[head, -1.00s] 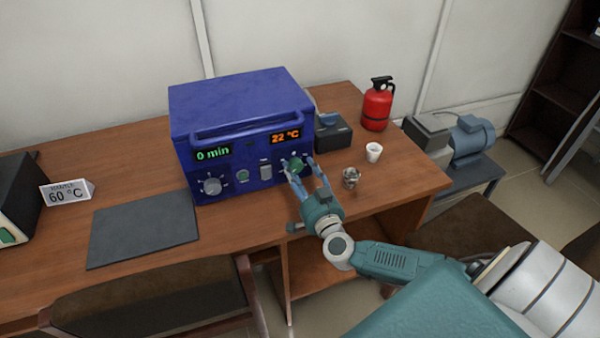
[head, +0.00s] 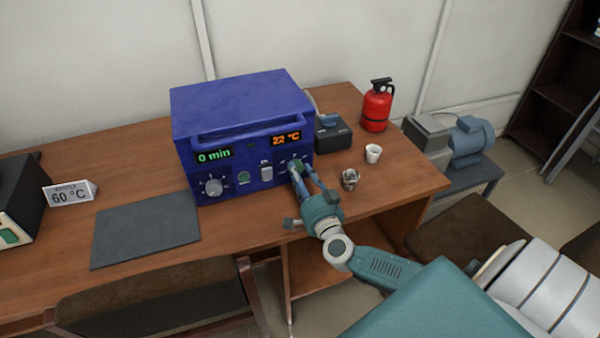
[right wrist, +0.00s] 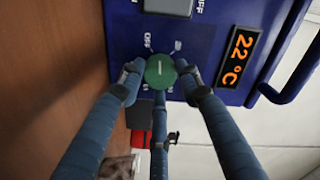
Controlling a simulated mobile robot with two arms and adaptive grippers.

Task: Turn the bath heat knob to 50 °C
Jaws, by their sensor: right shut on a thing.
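The blue bath (head: 245,130) stands on the wooden desk, its front panel facing me. Its orange display (head: 286,138) reads 22 °C and its green display (head: 213,155) reads 0 min. The green heat knob (right wrist: 160,70) is below the orange display, with OFF and other marks around it; its white pointer line shows in the right wrist view. My right gripper (head: 298,170) is shut on this knob, and its fingers (right wrist: 160,88) surround it in the right wrist view. Part of the dial marking is hidden by the fingers. My left gripper is not in view.
A grey left knob (head: 214,187), a green button (head: 244,177) and a switch (head: 266,173) sit left of the heat knob. A metal beaker (head: 350,179), a white cup (head: 373,153) and a red extinguisher (head: 376,106) stand to the right. A dark mat (head: 147,234) lies at the left front.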

